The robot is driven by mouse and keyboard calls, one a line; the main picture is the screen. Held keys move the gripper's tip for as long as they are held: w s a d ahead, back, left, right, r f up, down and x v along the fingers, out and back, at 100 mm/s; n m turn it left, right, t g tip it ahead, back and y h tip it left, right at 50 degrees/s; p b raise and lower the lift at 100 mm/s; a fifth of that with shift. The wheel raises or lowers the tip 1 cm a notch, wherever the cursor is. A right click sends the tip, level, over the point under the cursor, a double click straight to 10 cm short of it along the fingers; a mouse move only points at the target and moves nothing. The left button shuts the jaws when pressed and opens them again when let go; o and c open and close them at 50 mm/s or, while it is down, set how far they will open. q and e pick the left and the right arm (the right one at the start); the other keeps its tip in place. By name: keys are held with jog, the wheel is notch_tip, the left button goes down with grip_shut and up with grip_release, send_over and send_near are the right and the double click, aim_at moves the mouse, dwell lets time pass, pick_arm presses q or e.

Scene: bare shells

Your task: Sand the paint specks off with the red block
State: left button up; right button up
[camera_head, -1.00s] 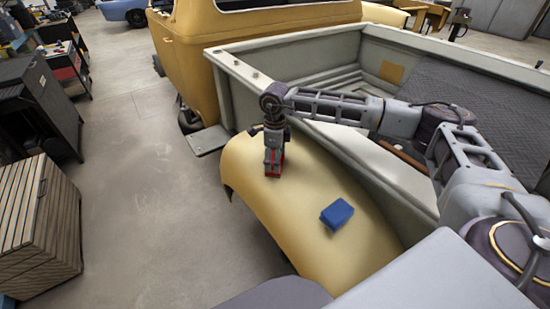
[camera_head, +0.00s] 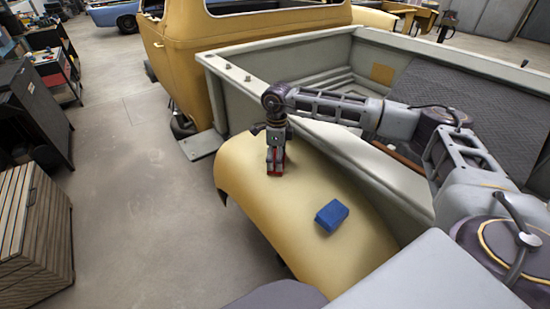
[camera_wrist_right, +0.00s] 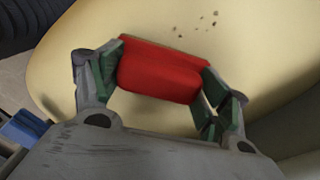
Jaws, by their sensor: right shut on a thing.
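The red block (camera_wrist_right: 160,72) is between the green-padded fingers of my right gripper (camera_wrist_right: 162,88) in the right wrist view, and the gripper is shut on it. In the head view my right gripper (camera_head: 275,172) points down at the upper part of the yellow fender (camera_head: 255,200), with a little red (camera_head: 277,174) showing. I cannot tell whether the block touches the surface. Several dark paint specks (camera_wrist_right: 197,25) lie on the fender just beyond the block in the wrist view. My left gripper is not in view.
A blue block (camera_head: 331,215) lies on the fender nearer to me. The grey truck bed wall (camera_head: 340,160) runs along the fender's right side. The yellow cab (camera_head: 250,50) stands behind. A slatted wooden cabinet (camera_head: 30,235) is at the left, with clear floor between.

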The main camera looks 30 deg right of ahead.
aim_at(284, 157)
jog(key=shift+d, duration=0.2)
jog(key=shift+w+d, duration=0.2)
jog(key=shift+d, duration=1.25)
jog(key=shift+d+b, duration=0.15)
jog(key=shift+b, duration=0.15)
